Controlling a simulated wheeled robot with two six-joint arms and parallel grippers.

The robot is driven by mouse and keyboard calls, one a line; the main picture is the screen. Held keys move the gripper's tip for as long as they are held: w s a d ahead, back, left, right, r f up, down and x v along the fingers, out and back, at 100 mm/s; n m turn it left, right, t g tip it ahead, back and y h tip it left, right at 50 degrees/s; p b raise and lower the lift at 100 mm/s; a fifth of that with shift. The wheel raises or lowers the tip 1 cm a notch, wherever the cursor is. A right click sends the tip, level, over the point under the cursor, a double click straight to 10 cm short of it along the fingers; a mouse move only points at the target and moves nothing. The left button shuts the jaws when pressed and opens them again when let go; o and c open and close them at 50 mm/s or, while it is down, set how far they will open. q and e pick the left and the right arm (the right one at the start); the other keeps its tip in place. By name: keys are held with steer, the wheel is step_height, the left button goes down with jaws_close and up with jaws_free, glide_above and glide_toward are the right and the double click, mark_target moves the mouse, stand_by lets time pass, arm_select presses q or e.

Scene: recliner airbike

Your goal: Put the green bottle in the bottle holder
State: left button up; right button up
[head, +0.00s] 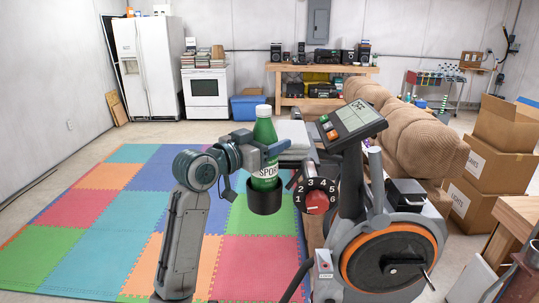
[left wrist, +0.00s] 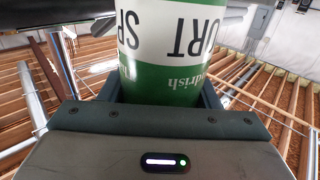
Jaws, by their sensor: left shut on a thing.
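The green bottle (head: 264,131) has a white label and stands upright left of the exercise bike's console in the head view. My left gripper (head: 270,150) is shut around its upper body. The bottle's lower end is hidden by the rim of the black cup-shaped bottle holder (head: 265,202), and the bottle looks lined up with it. I cannot tell how deep it sits or whether it touches the bottom. In the left wrist view, the bottle (left wrist: 170,75) fills the space between the fingers, its label upside down. My right gripper is not in view.
The exercise bike (head: 385,255) with its tilted console (head: 352,122) and numbered dial (head: 315,196) stands close right of the holder. A brown recliner (head: 420,140) is behind it. Colored floor mats (head: 110,230) lie clear at left. Cardboard boxes (head: 490,165) stand at right.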

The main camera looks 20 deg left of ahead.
arm_select(q)
step_height(320, 180, down, 3)
steer(key=shift+w+d+f+p, duration=0.1)
steer(key=shift+f+p, duration=0.05)
steer(key=shift+p, duration=0.2)
steer(key=shift+f, duration=0.1)
steer(key=o, duration=0.9)
steer(key=shift+f, duration=0.25)
steer(key=o, duration=0.4)
steer(key=shift+o, duration=0.4)
steer(key=shift+r, duration=0.1)
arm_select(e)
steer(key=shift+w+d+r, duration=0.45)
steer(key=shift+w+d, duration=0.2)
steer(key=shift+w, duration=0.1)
arm_select(q)
steer(key=shift+r, duration=0.1)
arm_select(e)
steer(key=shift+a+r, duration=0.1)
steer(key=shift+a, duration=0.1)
